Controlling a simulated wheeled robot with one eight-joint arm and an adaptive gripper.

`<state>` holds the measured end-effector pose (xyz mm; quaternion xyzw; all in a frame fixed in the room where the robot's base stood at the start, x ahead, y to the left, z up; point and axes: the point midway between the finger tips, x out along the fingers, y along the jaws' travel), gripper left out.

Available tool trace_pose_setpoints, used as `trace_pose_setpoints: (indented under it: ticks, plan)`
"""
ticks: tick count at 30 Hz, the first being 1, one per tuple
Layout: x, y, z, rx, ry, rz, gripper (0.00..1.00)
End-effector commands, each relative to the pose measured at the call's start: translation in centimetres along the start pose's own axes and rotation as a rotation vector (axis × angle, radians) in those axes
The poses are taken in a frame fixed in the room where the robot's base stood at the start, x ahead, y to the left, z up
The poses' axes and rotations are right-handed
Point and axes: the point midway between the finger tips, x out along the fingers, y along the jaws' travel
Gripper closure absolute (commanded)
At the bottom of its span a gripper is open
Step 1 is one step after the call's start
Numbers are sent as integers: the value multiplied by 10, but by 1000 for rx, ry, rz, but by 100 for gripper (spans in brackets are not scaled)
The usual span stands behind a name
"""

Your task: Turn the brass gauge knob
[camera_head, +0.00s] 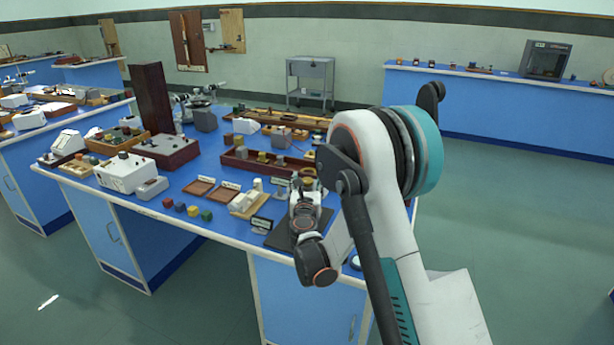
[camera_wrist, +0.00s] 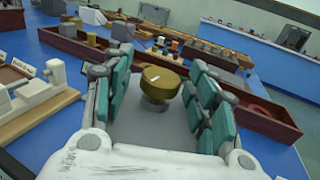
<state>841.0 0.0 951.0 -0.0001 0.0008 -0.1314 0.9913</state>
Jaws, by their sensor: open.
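The brass gauge knob (camera_wrist: 160,82) is a round, gold-coloured cap with a small white mark on top. It stands on a short grey stem above a dark grey plate (camera_wrist: 150,125). My gripper (camera_wrist: 162,90) is open, with one teal-padded finger on each side of the knob and a visible gap at both sides. In the head view the knob (camera_head: 308,172) shows small at the front right of the blue bench, just beyond my gripper (camera_head: 306,188). My wrist and arm hide part of the plate there.
A long red-brown tray (camera_head: 265,165) with small blocks lies behind the knob. A wooden stand with a white piece (camera_wrist: 38,98) is at the left. Several coloured cubes (camera_head: 187,209) sit near the bench's front edge. Open floor lies to the right.

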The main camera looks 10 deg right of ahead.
Motion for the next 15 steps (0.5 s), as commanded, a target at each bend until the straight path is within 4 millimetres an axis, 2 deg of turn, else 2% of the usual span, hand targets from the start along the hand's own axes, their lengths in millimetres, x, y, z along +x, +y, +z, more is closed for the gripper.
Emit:
trace_pose_setpoints:
  ticks: [10,11,15]
  plan:
    - [1,-1,0,0,0,0,47]
    - [1,-1,0,0,0,0,50]
    - [1,-1,0,0,0,0,81]
